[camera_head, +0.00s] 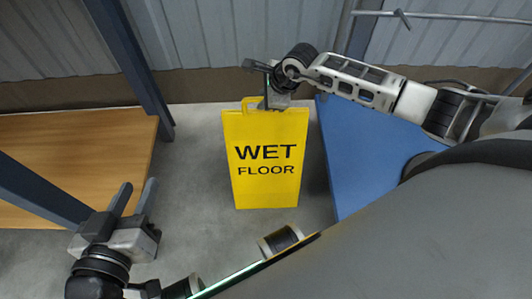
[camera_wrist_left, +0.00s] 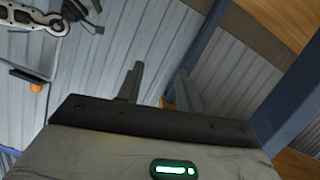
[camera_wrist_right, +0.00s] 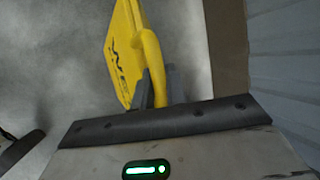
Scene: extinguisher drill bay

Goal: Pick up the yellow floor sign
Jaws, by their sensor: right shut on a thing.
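The yellow floor sign (camera_head: 265,187) reads "WET FLOOR" and hangs or stands upright in the middle of the head view. My right gripper (camera_head: 262,103) is at its top edge, shut on the sign's handle. In the right wrist view the sign (camera_wrist_right: 124,50) extends away from the fingers (camera_wrist_right: 150,90), with its handle between them. Whether its lower edge touches the floor is unclear. My left gripper (camera_head: 133,198) is open and empty at the lower left, apart from the sign. Its two spread fingers also show in the left wrist view (camera_wrist_left: 160,85).
A wooden surface (camera_head: 75,150) with dark blue posts (camera_head: 135,60) lies to the left. A blue surface (camera_head: 365,150) is right of the sign. A corrugated wall (camera_head: 230,35) stands behind. Grey floor (camera_head: 190,140) is clear between the wooden surface and the sign.

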